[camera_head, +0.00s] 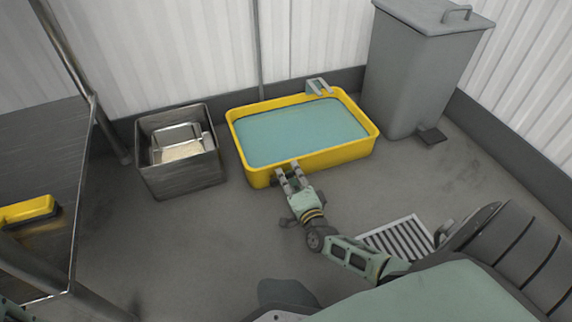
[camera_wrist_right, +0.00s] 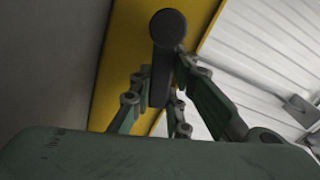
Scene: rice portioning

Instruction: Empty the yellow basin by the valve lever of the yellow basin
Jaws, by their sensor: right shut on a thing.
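The yellow basin (camera_head: 318,157) stands on the floor against the back wall, filled with blue-green liquid (camera_head: 300,132). My right gripper (camera_head: 291,180) is at the basin's front wall, low and left of its middle. The yellow basin wall (camera_wrist_right: 118,50) is right behind the lever. In the head view the lever is mostly hidden by the fingers. My left gripper is not in view.
A steel bin (camera_head: 181,180) holding a metal pan (camera_head: 176,133) with pale contents stands left of the basin. A grey lidded pedal bin (camera_head: 410,80) stands right. A floor grate (camera_head: 397,238) lies in front. A steel table (camera_head: 50,140) is at the left.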

